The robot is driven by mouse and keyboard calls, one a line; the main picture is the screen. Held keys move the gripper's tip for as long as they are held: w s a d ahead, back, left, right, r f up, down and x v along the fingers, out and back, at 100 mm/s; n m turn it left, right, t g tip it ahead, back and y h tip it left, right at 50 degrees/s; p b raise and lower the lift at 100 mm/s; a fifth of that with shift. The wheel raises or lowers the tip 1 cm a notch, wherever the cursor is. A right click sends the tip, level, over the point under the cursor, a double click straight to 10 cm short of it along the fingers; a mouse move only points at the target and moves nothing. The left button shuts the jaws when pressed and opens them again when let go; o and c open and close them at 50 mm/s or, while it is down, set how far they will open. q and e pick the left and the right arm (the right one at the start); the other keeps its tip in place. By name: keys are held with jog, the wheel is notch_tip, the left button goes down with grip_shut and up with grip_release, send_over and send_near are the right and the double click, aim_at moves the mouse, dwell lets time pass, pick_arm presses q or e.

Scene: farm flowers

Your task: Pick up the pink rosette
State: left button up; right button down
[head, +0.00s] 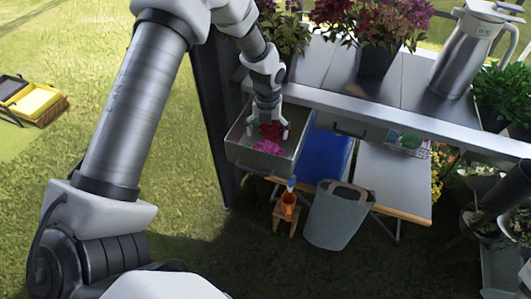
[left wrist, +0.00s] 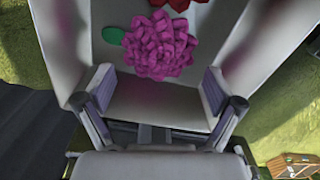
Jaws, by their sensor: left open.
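The pink rosette (left wrist: 158,45) lies in an open metal drawer (left wrist: 222,22), with a green leaf at its left side in the left wrist view. It also shows in the head view (head: 268,148) near the drawer's front. A red rosette (head: 272,130) lies behind it and is cut off at the top edge of the left wrist view. My left gripper (left wrist: 155,95) is open and empty. Its fingers point down into the drawer, one on each side, short of the pink rosette in the left wrist view. In the head view the left gripper (head: 268,131) is over the drawer by the red rosette.
The drawer hangs from a grey table (head: 400,95) with flower pots and a metal jug (head: 467,55) on top.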

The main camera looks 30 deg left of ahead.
aim_at(266, 147)
pick_arm(q)
jog(key=f, duration=0.6)
jog(key=shift+s+d+f+p, duration=0.15)
jog(key=shift+s+f+p, duration=0.15)
jog(key=shift+s+p, duration=0.1)
jog(key=c, duration=1)
